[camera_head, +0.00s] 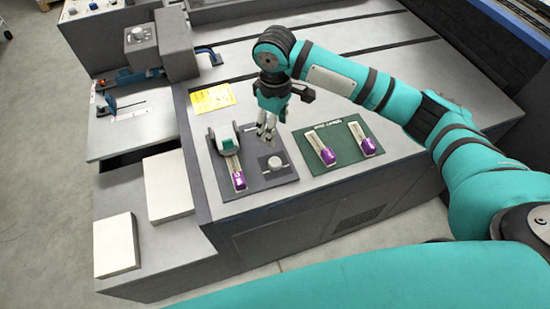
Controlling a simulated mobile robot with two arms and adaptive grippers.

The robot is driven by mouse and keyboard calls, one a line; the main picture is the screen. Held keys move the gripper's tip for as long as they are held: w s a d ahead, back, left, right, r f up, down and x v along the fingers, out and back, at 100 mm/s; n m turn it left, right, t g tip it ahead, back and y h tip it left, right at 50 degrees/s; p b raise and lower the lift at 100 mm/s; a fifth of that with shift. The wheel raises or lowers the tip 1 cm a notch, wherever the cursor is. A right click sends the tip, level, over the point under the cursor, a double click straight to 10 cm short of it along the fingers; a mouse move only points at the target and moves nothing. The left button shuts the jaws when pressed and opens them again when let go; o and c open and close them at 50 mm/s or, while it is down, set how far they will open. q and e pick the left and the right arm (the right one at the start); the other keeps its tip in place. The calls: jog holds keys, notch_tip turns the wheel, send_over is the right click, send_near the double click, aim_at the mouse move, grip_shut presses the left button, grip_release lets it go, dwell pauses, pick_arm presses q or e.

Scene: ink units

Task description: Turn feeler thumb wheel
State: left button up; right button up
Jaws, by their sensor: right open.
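A small round grey knob (275,162), which looks like the thumb wheel, sits on a dark grey panel (258,181) on top of the machine cabinet. My right gripper (267,138) points down just above and behind the knob, apart from it as far as I can tell. Its fingers are open with nothing visible between them. My left gripper is not in view.
A green mat (342,160) right of the knob holds two purple-tipped units (326,156) (367,147). A yellow label (213,98) lies behind the panel. Two white blocks (168,186) (115,244) stand on the lower ledge at left. My right arm spans above the slotted bed.

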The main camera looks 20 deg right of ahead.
aim_at(275, 161)
notch_tip(275, 161, down, 15)
jog(key=shift+f+p, duration=0.2)
jog(key=shift+p, duration=0.6)
jog(key=c, duration=1.1)
jog(key=m+p, duration=0.1)
jog(key=p, duration=0.1)
jog(key=m+p, duration=0.2)
jog(key=shift+r+m+p, duration=0.25)
jog(key=shift+m+p, duration=0.05)
jog(key=shift+c, duration=0.2)
jog(key=shift+f, duration=0.1)
jog(key=shift+f+m, duration=0.1)
jog(key=shift+m, duration=0.2)
